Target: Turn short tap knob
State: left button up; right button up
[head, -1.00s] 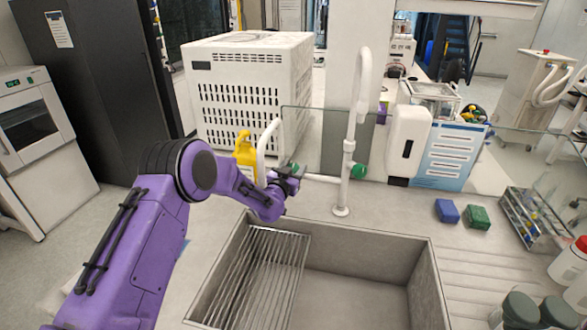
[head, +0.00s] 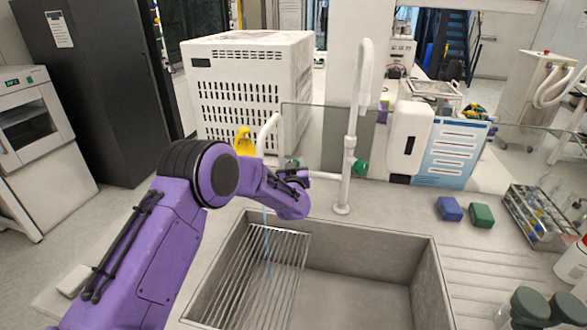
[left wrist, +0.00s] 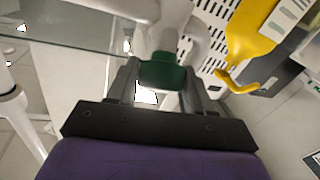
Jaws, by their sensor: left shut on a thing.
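The short tap (head: 267,132) is a white curved pipe behind the sink's left part. Its green knob (head: 291,163) shows just above my left gripper (head: 293,177), whose fingers are partly hidden by my wrist in the head view. In the left wrist view the green knob (left wrist: 162,72) sits between the two fingers of my left gripper (left wrist: 161,84), which is shut on it. A thin blue streak (head: 267,245), like running water, hangs below my arm over the sink. My right gripper is not in view.
The sink (head: 355,300) has a wire rack (head: 285,265) on its left. A yellow object (head: 243,142) is left of the short tap. Glass panels stand behind.

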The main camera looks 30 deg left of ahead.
pick_arm(q)
jog(key=n+g+y, duration=0.2)
jog(key=n, duration=0.2)
jog(key=n+g+y, duration=0.2)
jog(key=n+g, duration=0.1)
jog(key=n, duration=0.1)
jog(key=shift+f+b, duration=0.15)
jog(key=shift+b, duration=0.25)
jog(key=shift+n+g+y, duration=0.3)
jog(key=shift+g, duration=0.2)
jog(key=o, duration=0.7)
jog(key=b+v, duration=0.3)
jog(key=v, duration=0.7)
jog(key=shift+d, duration=0.15)
